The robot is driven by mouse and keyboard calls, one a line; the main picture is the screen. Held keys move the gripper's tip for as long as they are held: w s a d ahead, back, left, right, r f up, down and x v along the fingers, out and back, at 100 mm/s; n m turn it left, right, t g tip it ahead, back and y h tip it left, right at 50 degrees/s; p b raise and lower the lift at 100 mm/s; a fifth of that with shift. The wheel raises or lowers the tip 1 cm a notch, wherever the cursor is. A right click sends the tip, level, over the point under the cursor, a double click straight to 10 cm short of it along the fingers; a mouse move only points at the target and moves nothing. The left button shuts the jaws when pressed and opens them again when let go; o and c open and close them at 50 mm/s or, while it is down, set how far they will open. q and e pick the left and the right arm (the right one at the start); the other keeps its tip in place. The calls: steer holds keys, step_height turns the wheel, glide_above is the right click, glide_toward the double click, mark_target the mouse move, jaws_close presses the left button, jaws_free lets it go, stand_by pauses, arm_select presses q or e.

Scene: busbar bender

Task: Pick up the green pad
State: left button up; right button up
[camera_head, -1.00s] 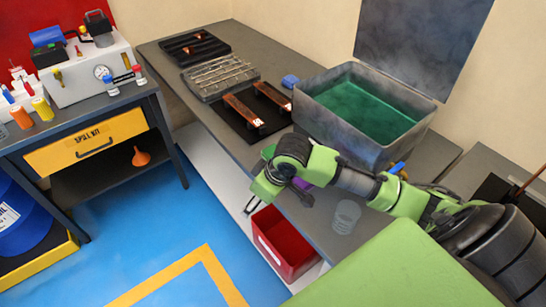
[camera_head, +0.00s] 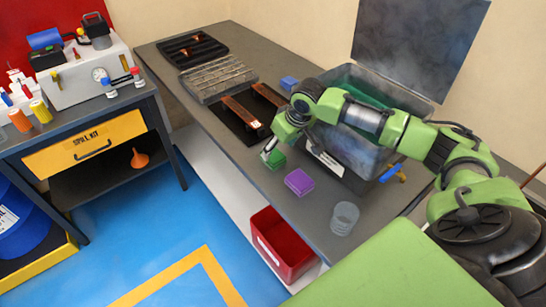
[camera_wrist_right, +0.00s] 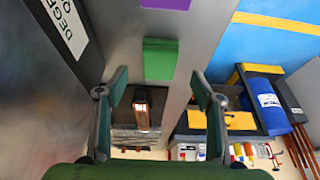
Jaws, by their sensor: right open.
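The green pad (camera_head: 276,161) lies flat on the grey bench, just left of the purple pad (camera_head: 299,182). In the right wrist view the green pad (camera_wrist_right: 160,59) lies ahead of the fingers, roughly centred between them. My right gripper (camera_head: 288,147) is above the bench close to the green pad; its fingers overlap the pad's edge in the head view. In the right wrist view the right gripper (camera_wrist_right: 160,88) has its fingers spread wide with nothing between them. My left gripper is not in view.
The metal tank (camera_head: 342,165) with green liquid stands right beside my right gripper. A black tray with copper bars (camera_head: 241,111) lies behind the pads. A clear cup (camera_head: 344,218) stands near the front edge, above a red bin (camera_head: 283,244). A blue block (camera_head: 289,83) sits farther back.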

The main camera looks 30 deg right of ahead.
mark_target(274, 155)
steer(key=shift+w+p+x, duration=0.2)
steer(key=shift+p+x, duration=0.35)
steer(key=shift+x, duration=2.45)
steer(key=shift+r, duration=0.15)
steer(key=shift+c, duration=0.3)
steer(key=c, duration=1)
